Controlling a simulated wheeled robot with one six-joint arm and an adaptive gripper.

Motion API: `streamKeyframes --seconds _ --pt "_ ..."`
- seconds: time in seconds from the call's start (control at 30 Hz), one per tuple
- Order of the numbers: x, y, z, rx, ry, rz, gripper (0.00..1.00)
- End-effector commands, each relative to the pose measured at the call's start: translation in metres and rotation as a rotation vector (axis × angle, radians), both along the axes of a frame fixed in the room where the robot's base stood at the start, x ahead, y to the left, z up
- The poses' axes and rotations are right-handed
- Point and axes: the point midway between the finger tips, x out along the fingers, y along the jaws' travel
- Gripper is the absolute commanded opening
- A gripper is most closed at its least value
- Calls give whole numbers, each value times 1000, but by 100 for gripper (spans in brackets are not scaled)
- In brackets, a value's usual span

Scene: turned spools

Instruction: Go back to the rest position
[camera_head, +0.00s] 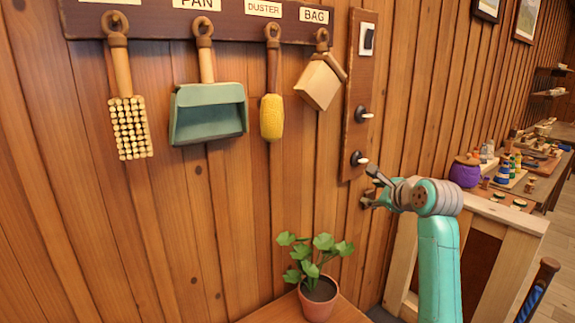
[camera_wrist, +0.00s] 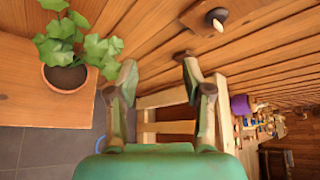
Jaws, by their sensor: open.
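My gripper (camera_head: 370,187) is at the right of the head view, close to the plank wall and just below and right of the lower knob (camera_head: 358,159) of a wall switch panel (camera_head: 353,85). Its fingers are apart with nothing between them. In the wrist view the two fingers (camera_wrist: 158,72) also stand wide apart and empty. A knob on a wooden plate (camera_wrist: 216,18) shows ahead of them at the top, not touching them. My arm is bent, with its teal link rising from the bottom of the head view.
A potted plant (camera_head: 319,296) stands on a wooden top at lower centre. A brush (camera_head: 128,128), green dustpan (camera_head: 209,113), yellow duster (camera_head: 271,117) and bag (camera_head: 319,83) hang from a labelled rack. A wooden frame (camera_head: 505,217) and a cluttered bench with a purple pot (camera_head: 464,172) are at right.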

Motion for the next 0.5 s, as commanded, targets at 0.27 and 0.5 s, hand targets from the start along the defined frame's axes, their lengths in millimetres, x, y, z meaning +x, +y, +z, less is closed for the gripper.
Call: streamKeyframes --seconds 0.27,0.5 --pt "-35 8 -123 -189 -49 36 50" --pt "-84 15 -212 -367 -91 68 50"
